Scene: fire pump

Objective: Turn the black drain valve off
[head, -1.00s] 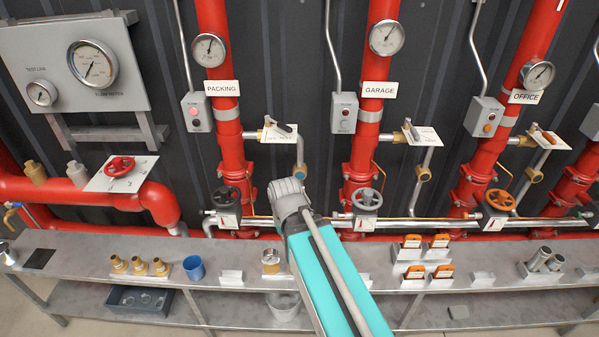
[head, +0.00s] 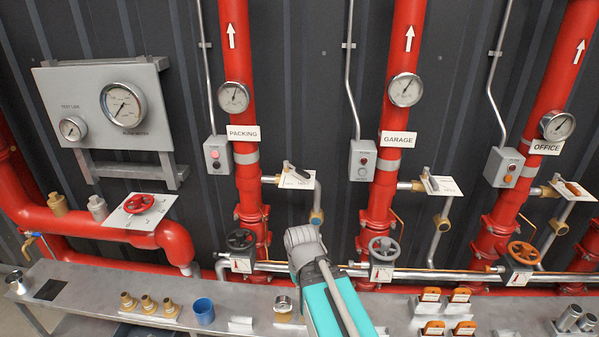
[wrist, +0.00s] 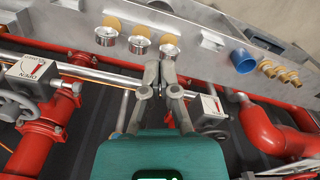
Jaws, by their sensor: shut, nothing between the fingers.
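In the head view a black handwheel (head: 240,239) sits low on the red PACKING pipe, above a small white indicator plate. Higher on that pipe's side branch is a dark-handled lever (head: 297,170) beside a white plate whose lettering is too small to read. My arm's grey end is right of the black handwheel and below the lever; its fingers are hidden there. In the wrist view, turned upside down, my gripper (wrist: 161,76) is shut and empty, pointing toward the bench. The black handwheel (wrist: 212,128) shows to its right, apart from it.
A grey handwheel (head: 384,249) and an orange handwheel (head: 523,253) sit on the pipes to the right. A metal bench (head: 85,292) below holds brass fittings, a blue cup (head: 203,311) and orange-tagged items. A horizontal steel pipe runs behind my arm.

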